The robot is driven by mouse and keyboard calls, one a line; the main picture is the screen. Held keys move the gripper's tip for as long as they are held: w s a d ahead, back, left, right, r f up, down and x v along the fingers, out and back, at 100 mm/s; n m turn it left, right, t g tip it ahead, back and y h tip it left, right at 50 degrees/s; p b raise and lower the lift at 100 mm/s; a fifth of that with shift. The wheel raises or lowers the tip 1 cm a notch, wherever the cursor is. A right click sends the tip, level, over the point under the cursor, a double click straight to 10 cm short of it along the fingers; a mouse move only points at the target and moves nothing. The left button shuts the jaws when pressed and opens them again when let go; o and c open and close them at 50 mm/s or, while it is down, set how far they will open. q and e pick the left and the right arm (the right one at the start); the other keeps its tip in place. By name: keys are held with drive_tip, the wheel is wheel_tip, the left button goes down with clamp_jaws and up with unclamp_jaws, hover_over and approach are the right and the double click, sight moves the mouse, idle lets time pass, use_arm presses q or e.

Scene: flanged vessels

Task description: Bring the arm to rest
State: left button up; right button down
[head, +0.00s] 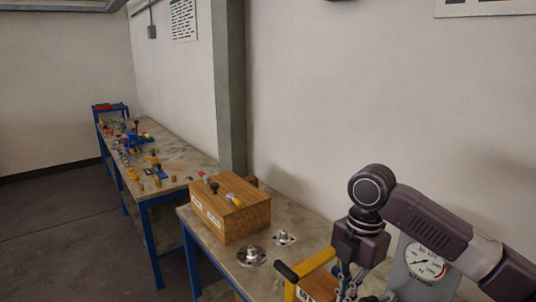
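My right arm comes in from the right and bends down at the wrist. My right gripper (347,292) points downward at the bottom edge of the view, above the near table (215,250). Its fingertips run close to the picture's edge, so I cannot tell whether it is open or shut. My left gripper is not in view.
A wooden box (234,212) with small items on top stands on the near table, with two metal flanges (251,256) (285,238) beside it. A yellow handle (304,268) and a round gauge (425,261) are close to my gripper. A cluttered bench (168,160) stands behind.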

drive_tip(key=s+a+f+m+t+y, duration=0.1)
drive_tip(key=s+a+f+m+y, duration=0.1)
drive_tip(key=s+a+f+m, duration=0.55)
drive_tip(key=s+a+f+m+t+y, duration=0.1)
drive_tip(key=s+a+f+m, duration=0.2)
drive_tip(key=f, duration=0.8)
drive_tip(key=s+d+f+m+t+h, duration=0.1)
drive_tip(key=s+d+f+m+h, duration=0.15)
drive_tip(key=s+d+m, duration=0.5)
drive_tip(key=s+d+f+m+t+h, duration=0.1)
drive_tip(key=s+d+f+m, duration=0.2)
drive_tip(key=s+d+m, duration=0.4)
wheel_tip(320, 180, down, 30)
drive_tip(key=s+r+n+g+b, duration=0.1)
drive_tip(key=s+n+b, duration=0.1)
drive_tip(key=b, duration=0.2)
use_arm(q)
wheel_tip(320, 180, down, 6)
drive_tip(key=b, duration=0.2)
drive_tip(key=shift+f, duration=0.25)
use_arm(e)
drive_tip(key=s+d+f, duration=0.2)
drive_tip(key=s+f, duration=0.6)
drive_tip(key=f, duration=0.2)
drive_tip(key=s+d+f+g, duration=0.1)
drive_tip(key=s+f, duration=0.8)
drive_tip(key=f, duration=0.1)
drive_tip(key=shift+d, duration=0.4)
